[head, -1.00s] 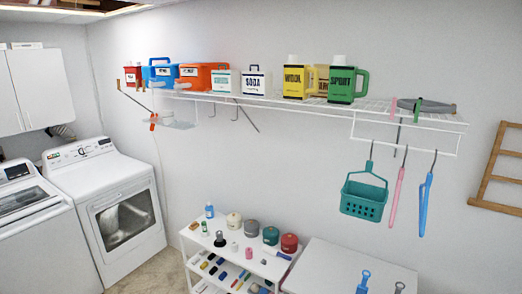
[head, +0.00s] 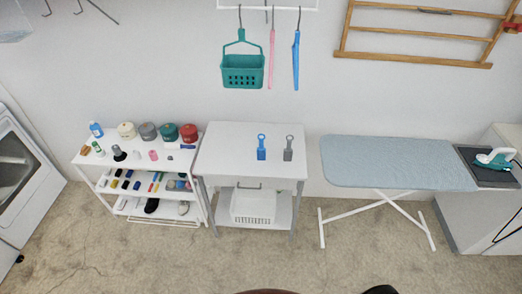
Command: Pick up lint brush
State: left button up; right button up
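Two paddle-shaped brushes with looped handles lie on the white table (head: 225,160): a blue brush (head: 261,147) and a grey brush (head: 288,148) to its right. They look like lint brushes. They lie side by side with a small gap, handles towards the wall. Neither of my grippers shows in the head view.
A white shelf cart (head: 92,165) with jars, bottles and small items stands left of the table. An ironing board (head: 400,164) with white legs stands to the right. A teal basket (head: 242,72) hangs above. The floor (head: 160,260) in front is clear.

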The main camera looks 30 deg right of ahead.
aim_at(261, 151)
jog(key=z, duration=0.6)
jog(key=i, duration=0.85)
jog(key=u, duration=0.6)
